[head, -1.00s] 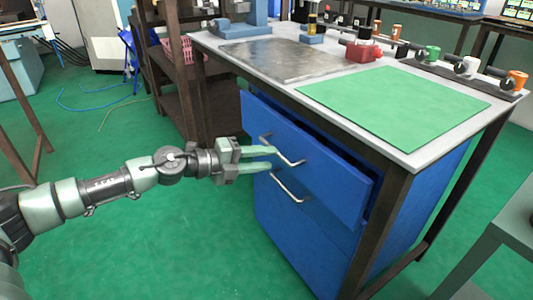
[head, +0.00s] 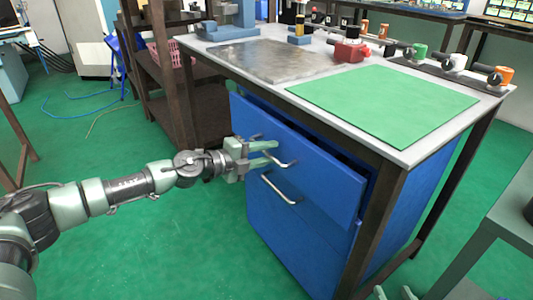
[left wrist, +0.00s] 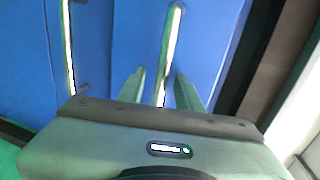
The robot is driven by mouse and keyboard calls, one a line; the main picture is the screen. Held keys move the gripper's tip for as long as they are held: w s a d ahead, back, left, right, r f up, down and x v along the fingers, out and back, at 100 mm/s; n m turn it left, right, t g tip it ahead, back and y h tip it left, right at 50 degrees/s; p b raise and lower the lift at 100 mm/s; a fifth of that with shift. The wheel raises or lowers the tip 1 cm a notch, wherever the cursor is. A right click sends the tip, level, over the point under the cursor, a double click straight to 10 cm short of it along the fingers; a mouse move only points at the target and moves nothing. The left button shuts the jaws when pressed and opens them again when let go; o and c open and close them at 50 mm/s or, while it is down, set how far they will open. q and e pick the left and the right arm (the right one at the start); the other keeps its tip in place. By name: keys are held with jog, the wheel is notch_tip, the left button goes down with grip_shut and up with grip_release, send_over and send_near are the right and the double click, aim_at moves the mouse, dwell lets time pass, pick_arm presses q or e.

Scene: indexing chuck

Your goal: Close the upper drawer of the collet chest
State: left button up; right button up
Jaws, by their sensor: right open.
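The blue collet chest (head: 300,235) stands under the workbench. Its upper drawer (head: 325,175) is pulled out, with a dark gap showing behind the top of its front. My left gripper (head: 268,154) is at the upper drawer's bar handle (head: 285,162). In the left wrist view the two fingers (left wrist: 158,90) are apart, one on each side of the upper handle (left wrist: 172,45), with space showing between. The lower drawer's handle (head: 280,189) is below; that drawer looks closed. Only the fingertips of my right gripper (head: 394,294) show, at the bottom edge of the head view.
The workbench top bears a green mat (head: 385,103), a metal plate (head: 260,60), a red fixture (head: 350,48) and a row of tool holders. A dark bench leg (head: 375,230) stands right of the drawers. A grey table (head: 510,220) is at the right. Green floor is open at left.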

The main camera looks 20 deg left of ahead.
pick_arm(q)
grip_shut()
dwell(1.4)
